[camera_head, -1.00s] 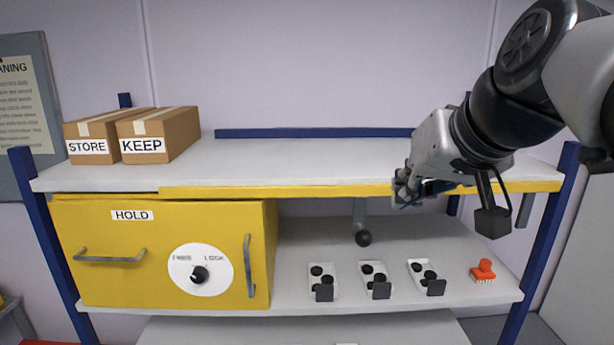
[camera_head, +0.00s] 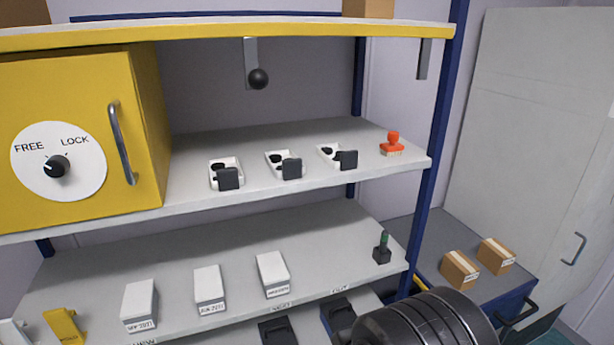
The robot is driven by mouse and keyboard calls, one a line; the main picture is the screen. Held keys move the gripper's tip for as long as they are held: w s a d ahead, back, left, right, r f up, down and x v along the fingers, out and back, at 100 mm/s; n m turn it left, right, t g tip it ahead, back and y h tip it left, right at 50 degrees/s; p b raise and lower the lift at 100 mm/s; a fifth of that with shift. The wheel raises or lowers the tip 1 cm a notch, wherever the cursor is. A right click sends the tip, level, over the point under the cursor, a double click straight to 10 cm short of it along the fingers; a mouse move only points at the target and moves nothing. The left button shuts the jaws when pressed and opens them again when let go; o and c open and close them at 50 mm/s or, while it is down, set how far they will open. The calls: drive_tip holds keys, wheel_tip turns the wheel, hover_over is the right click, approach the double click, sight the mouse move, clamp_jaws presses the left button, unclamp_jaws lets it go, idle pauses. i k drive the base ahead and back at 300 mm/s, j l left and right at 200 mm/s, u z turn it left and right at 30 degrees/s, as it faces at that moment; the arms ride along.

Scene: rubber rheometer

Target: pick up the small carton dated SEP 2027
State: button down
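No date SEP 2027 is readable in the head view. Two small brown cartons with white labels, a left one (camera_head: 460,270) and a right one (camera_head: 496,256), stand on a low grey-topped blue cabinet at the right. Three white boxes, left (camera_head: 139,304), middle (camera_head: 209,288) and right (camera_head: 272,273), lie on the lower grey shelf; their front labels are too small to read surely. A dark ringed part of my arm fills the bottom edge, right of centre. My gripper is out of view.
The cabinet top (camera_head: 425,236) has free room left of the brown cartons. A blue rack post (camera_head: 436,130) stands between shelves and cabinet. A green-topped tool (camera_head: 382,249) stands at the lower shelf's right end. Black-lidded white trays (camera_head: 225,165) and a red stamp (camera_head: 392,146) sit above.

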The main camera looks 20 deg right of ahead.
sight(499, 260)
drive_tip(key=k+l+z, duration=0.4)
drive_tip(key=l, duration=0.2)
drive_tip(key=k+l+z, duration=0.2)
drive_tip(key=l, duration=0.15)
drive_tip(key=k+l+z, duration=0.2)
drive_tip(key=l, duration=0.15)
drive_tip(key=l+z, duration=0.2)
drive_tip(key=l, duration=0.2)
drive_tip(key=k, duration=0.05)
